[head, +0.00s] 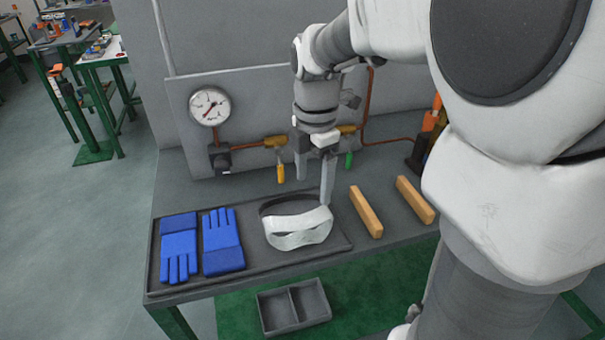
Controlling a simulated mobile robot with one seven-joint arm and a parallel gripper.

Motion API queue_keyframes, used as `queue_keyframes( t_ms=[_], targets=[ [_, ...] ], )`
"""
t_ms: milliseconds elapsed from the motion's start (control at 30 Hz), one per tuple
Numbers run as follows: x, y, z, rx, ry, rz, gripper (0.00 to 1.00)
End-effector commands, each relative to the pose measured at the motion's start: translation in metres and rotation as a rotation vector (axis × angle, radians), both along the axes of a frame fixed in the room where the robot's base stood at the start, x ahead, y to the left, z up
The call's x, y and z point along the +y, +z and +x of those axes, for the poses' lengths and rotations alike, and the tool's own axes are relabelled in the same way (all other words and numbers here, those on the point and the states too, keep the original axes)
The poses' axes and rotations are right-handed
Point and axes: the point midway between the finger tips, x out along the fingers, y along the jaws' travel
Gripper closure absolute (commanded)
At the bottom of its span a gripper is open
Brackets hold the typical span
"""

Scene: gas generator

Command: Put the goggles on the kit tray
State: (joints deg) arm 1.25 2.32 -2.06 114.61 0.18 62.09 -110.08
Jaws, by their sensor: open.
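The white goggles (299,230) with a dark strap lie on the right part of the dark kit tray (205,285), beside the blue gloves. My gripper (313,190) is open, pointing down, above and just behind the goggles. Its right finger reaches down near the right end of the goggles, and its left finger hangs higher behind the strap. I cannot tell whether a finger touches the goggles. Nothing shows between the fingers.
Two blue gloves (223,241) lie on the left of the tray. Two wooden bars (366,211) lie on the bench to the right. A panel with a gauge (209,106), copper pipes and valves stands behind. A grey divided bin (293,306) sits below the bench front.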

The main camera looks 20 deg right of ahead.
Motion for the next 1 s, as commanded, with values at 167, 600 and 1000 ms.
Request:
queue_keyframes(
  t_ms=[167, 600, 1000],
  targets=[
    [0.005, 0.023, -0.027, -0.090, -0.317, 0.020, 0.16],
    [0.017, 0.054, -0.104, -0.289, -1.257, 0.233, 0.16],
    [0.021, 0.052, -0.143, -0.330, -1.791, 0.461, 0.16]
  ],
)
